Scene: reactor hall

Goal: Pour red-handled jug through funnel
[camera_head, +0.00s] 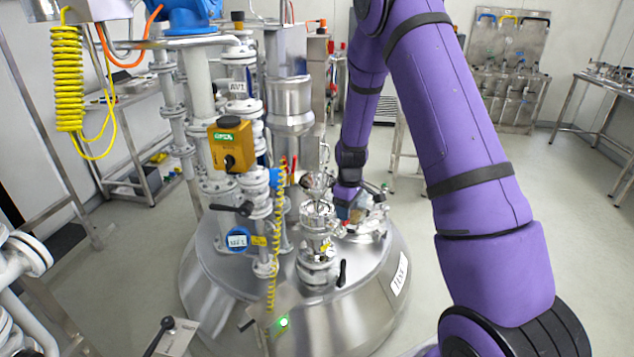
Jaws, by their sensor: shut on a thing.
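A small steel funnel (317,184) stands on top of a fitting (318,222) on the domed steel reactor lid (225,270). My purple arm reaches down behind it, and my gripper (366,203) is just to the right of the funnel, above the lid. It is shut on the red-handled jug (372,215), of which a small, shiny, clear-looking part and a bit of red show. The jug's exact tilt, its mouth and its contents are too small to tell. The jug appears beside the funnel; contact cannot be made out.
Pipes and valves crowd the lid's left side, with an orange box (231,145) and a yellow coiled hose (277,235). A side table (600,82) stands far right. The floor to the right is clear.

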